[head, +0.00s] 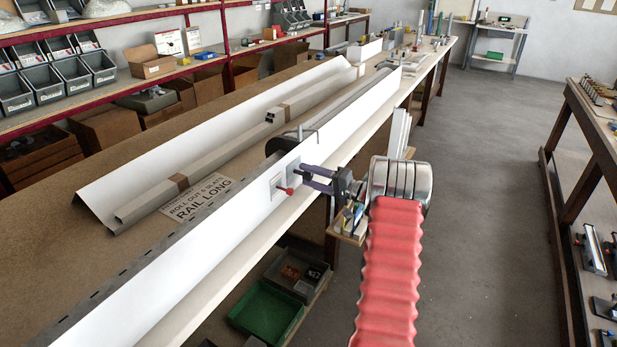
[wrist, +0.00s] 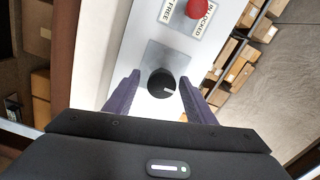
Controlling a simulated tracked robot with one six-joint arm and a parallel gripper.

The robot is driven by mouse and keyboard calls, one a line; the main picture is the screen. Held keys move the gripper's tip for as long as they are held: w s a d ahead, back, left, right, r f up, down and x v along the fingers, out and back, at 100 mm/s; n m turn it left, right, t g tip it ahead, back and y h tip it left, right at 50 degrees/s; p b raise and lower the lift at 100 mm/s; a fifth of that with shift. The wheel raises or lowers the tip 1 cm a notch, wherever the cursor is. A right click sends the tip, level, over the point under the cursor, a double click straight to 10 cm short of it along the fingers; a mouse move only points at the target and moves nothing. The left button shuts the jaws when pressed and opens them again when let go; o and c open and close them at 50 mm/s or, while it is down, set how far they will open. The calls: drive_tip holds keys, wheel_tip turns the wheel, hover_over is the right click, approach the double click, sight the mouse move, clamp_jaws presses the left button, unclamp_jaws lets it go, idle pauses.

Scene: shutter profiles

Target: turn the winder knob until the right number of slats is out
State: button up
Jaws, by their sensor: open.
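The winder knob (wrist: 161,83) is round and black with a white mark, on a grey plate on the white panel (head: 215,225). My gripper (head: 306,175) is open, with its purple fingers on either side of the knob. A grey slotted strip (head: 100,284) runs along the panel's top edge. How many slats are out is unclear.
A sign (head: 197,200) on the bench reads roughly "ROLL OUT ... SLATS, RAIL LONG"; its number is unclear. Long grey profiles (head: 225,160) lie behind the panel. A green crate (head: 265,312) is below. The floor (head: 480,190) to the right is clear.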

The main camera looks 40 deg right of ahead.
drive_tip(key=v, duration=1.3)
drive_tip(key=shift+a, duration=0.1)
drive_tip(key=s+a+f+m+g, duration=0.3)
drive_tip(key=a+f+g, duration=0.15)
drive_tip(key=f, duration=0.35)
drive_tip(key=s+a+r+n+g+y, duration=0.1)
drive_tip(key=s+a+g, duration=0.2)
drive_tip(key=a, duration=0.5)
drive_tip(key=s+a+r+g, duration=0.1)
drive_tip(key=s+a+g, duration=0.1)
drive_tip(key=a+g, duration=0.35)
drive_tip(key=s+a+r+n+h, duration=0.2)
drive_tip(key=s+a+r+n, duration=0.2)
drive_tip(key=a, duration=0.6)
drive_tip(key=s+a+r+n+t+h, duration=0.1)
drive_tip(key=s+a+r+n, duration=0.3)
drive_tip(key=a+r, duration=0.5)
drive_tip(key=s+a+r+n+h, duration=0.4)
drive_tip(key=s+a+r+n, duration=0.1)
drive_tip(key=a, duration=0.6)
drive_tip(key=shift+s+a+r+t, duration=0.35)
drive_tip(key=shift+s+r, duration=0.3)
drive_tip(key=shift+s, duration=0.15)
